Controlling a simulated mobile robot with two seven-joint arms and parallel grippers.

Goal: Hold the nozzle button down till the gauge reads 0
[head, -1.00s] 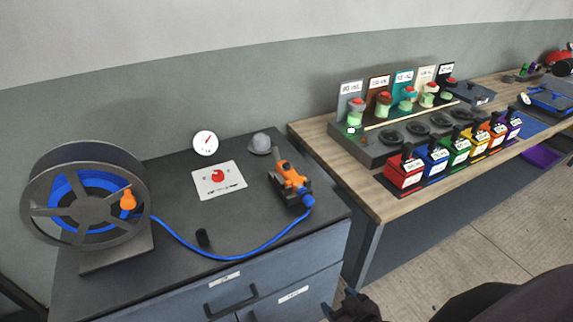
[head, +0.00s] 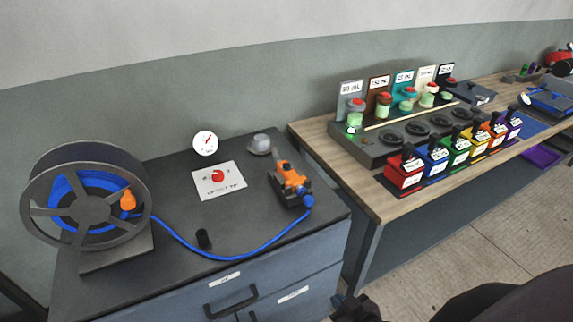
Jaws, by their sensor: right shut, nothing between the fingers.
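The orange nozzle (head: 289,175) rests in a dark holder on the dark cabinet top, with the blue hose (head: 225,255) joined to its near end. Its button is too small to make out. The round white gauge (head: 206,143) stands at the back of the cabinet. Its red needle points up and to the right, but the numbers cannot be read. My right gripper (head: 352,304) is at the bottom edge, low in front of the cabinet, well apart from the nozzle. It is dark, shut and empty. My left gripper is not in view.
A hose reel (head: 85,152) stands at left. A wooden bench (head: 365,195) at right holds jars and several coloured boxes.

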